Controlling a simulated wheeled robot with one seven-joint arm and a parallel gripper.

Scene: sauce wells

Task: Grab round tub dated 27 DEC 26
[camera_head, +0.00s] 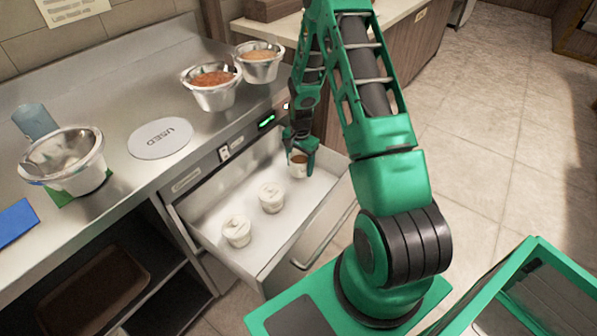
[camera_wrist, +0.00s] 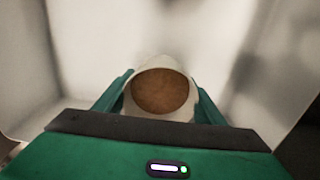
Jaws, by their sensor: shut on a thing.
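A round white tub with a brown top (camera_head: 298,158) is at the far end of the open drawer (camera_head: 207,213). My gripper (camera_head: 301,155) is shut on this tub, with a green finger on either side of it. In the wrist view the tub (camera_wrist: 160,92) sits between the two fingers, its brown top facing the camera. I cannot read any date on it. Two more round tubs with whitish tops stand in the drawer, one in the middle (camera_head: 271,197) and one nearer the front (camera_head: 236,231). Their dates cannot be read either.
The steel counter holds an empty metal bowl (camera_head: 62,161), a bowl of reddish sauce (camera_head: 212,87), a bowl of light brown contents (camera_head: 259,62) and a round plate marked USED (camera_head: 160,138). A blue item (camera_head: 16,221) lies at the left. The drawer walls surround the tubs.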

